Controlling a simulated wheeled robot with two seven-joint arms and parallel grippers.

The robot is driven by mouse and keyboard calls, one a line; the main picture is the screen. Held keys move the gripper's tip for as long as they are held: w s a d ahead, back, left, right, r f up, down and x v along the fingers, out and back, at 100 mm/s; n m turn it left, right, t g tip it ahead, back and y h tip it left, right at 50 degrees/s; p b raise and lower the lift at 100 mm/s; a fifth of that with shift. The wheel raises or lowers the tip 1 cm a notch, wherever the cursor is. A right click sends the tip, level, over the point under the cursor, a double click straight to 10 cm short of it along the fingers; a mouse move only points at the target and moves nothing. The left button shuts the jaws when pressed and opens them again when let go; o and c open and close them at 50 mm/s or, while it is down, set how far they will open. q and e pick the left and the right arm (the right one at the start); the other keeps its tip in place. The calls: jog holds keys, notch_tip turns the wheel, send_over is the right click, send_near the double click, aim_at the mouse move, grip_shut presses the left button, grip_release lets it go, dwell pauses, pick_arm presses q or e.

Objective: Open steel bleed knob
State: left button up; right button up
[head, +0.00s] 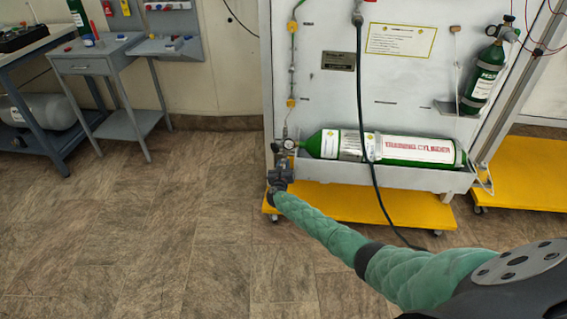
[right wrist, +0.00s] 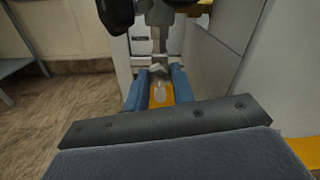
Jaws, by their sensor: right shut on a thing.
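The steel bleed knob (right wrist: 157,71) shows in the right wrist view as a small grey winged piece below a metal stem. My right gripper (right wrist: 159,86) is shut on it, with one blue finger pad on each side. In the head view my right gripper (head: 275,165) is at the valve end of the green training cylinder (head: 408,150), just left of a round gauge (head: 289,144). The knob is too small and too covered by the gripper to make out there. My left gripper is in neither view.
The cylinder lies in a grey trough (head: 400,178) on a white panel (head: 330,100) over a yellow wheeled base (head: 380,207). A black hose (head: 361,90) hangs across the cylinder. A small grey table (head: 95,55) stands at the left. The floor between is clear.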

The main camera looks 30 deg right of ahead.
jog(key=shift+f+n, duration=0.15)
jog(key=shift+n, duration=0.15)
jog(key=o, duration=1)
jog(key=shift+s, duration=0.1)
jog(key=p+v, duration=0.1)
jog(key=v, duration=0.6)
jog(key=shift+s+a, duration=0.25)
jog(key=shift+a, duration=0.05)
